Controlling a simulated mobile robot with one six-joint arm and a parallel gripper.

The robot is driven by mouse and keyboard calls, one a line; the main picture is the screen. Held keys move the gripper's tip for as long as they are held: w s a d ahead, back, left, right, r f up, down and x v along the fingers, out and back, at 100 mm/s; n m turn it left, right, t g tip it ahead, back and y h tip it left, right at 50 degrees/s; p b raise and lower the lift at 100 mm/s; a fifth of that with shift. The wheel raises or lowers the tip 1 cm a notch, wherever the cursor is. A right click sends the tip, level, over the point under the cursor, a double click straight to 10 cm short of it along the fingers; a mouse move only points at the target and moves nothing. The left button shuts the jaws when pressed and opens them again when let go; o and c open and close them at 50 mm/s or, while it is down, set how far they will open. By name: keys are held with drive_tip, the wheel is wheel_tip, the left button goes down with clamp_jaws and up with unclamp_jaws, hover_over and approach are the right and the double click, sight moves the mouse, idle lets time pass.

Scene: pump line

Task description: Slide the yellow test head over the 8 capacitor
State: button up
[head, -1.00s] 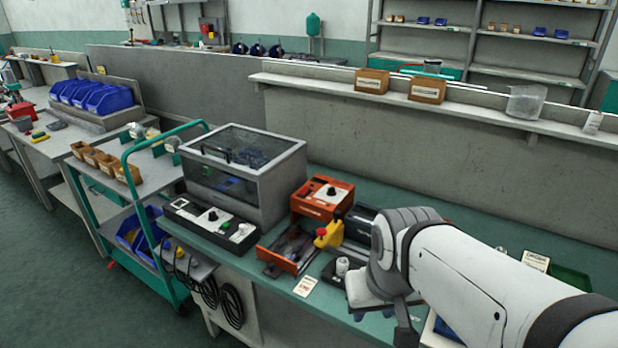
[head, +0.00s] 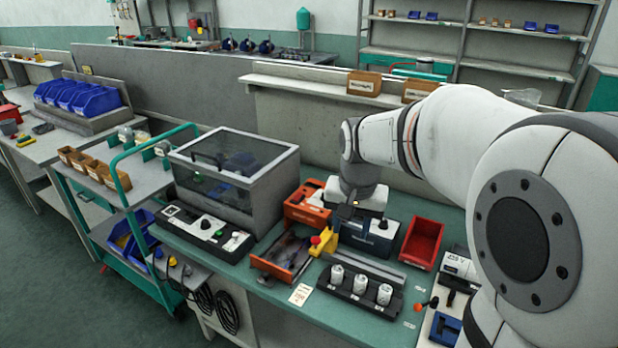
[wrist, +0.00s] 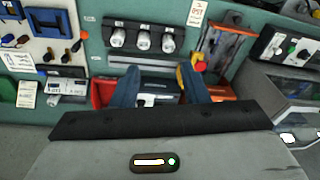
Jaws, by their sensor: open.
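The yellow test head (head: 325,243), with a red knob, stands at the left end of a grey rail beside the black capacitor rack (head: 345,291). It also shows in the wrist view (wrist: 198,64). Three pale capacitors stand in the rack: left (head: 337,273), middle (head: 360,283) and right (head: 384,294) in the head view. Their markings are too small to read, so I cannot tell which is the 8. My gripper (wrist: 160,77) is open, its blue fingers apart above or around a dark box (head: 368,236) behind the rail. It is away from the test head. Its fingertips are hard to see in the head view.
An orange box (head: 305,208) and an open orange tray (head: 282,256) are left of the test head. A red bin (head: 422,243) is to the right. A grey lidded cabinet (head: 236,178) stands at the bench's left.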

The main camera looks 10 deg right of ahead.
drive_tip(key=w+f+m+p, duration=0.2)
drive_tip(key=w+m, duration=0.1)
drive_tip(key=w, duration=0.9)
drive_tip(key=m+g+p, duration=0.2)
drive_tip(key=m, duration=0.1)
approach(330, 219)
drive_tip(key=shift+s+f, duration=0.2)
drive_tip(key=shift+s, duration=0.2)
drive_tip(key=shift+w+f, duration=0.2)
drive_tip(key=shift+f, duration=0.45)
wheel_tip(330, 219, down, 7)
drive_tip(key=shift+p, duration=0.85)
drive_tip(key=shift+c, duration=0.2)
clamp_jaws()
